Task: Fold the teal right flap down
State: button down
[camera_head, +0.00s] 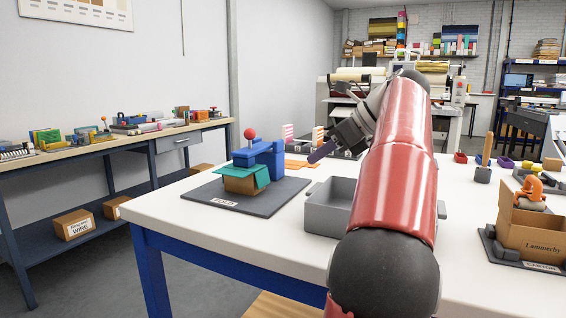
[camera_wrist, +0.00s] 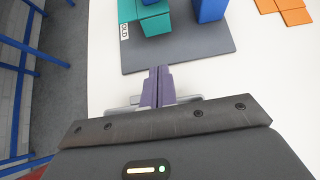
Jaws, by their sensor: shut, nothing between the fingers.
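A small cardboard box (camera_head: 240,186) with teal flaps (camera_head: 261,176) sits on a dark grey mat (camera_head: 285,190) on the white table. The teal looks spread over the top and sloping out at the right; I cannot tell each flap's exact angle. In the wrist view the teal flaps (camera_wrist: 154,24) lie at the top, partly cut off by the frame. My gripper (camera_head: 316,155) is to the right of the box, above the table. In the wrist view its purple fingers (camera_wrist: 158,72) are together and empty, apart from the flaps and pointing at the mat's near edge.
A blue press with a red ball knob (camera_head: 249,133) stands right behind the box. A grey bin (camera_head: 325,208) stands right of the mat, under my arm. Orange sheets (camera_head: 299,164) lie beyond the mat. An open carton (camera_head: 530,230) stands far right.

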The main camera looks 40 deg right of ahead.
aim_at(264, 181)
jog(key=b+x, duration=0.1)
jog(key=x, duration=0.8)
jog(key=shift+s+b, duration=0.1)
jog(key=shift+b, duration=0.2)
jog(key=shift+w+a+f, duration=0.1)
jog(key=shift+w+a, duration=0.15)
jog(key=shift+w, duration=0.35)
jog(key=shift+w+a+f, duration=0.1)
jog(key=shift+w+a, duration=0.15)
jog(key=shift+w, duration=0.3)
jog(key=shift+w+a+f, duration=0.15)
jog(key=shift+w+a, duration=0.1)
jog(key=shift+w, duration=0.4)
jog(key=shift+w+f+t+b, duration=0.15)
jog(key=shift+f+t+b, duration=0.15)
jog(key=shift+w+a+f+t+b, duration=0.15)
jog(key=shift+w+t+b, duration=0.05)
jog(key=shift+t+b, duration=0.1)
jog(key=shift+w+f+t+y+b, duration=0.1)
jog(key=shift+w+t+y+b, duration=0.05)
jog(key=shift+t+y+b, duration=0.55)
jog(key=shift+a, duration=0.1)
jog(key=shift+r+p, duration=0.25)
jog(key=shift+p, duration=0.1)
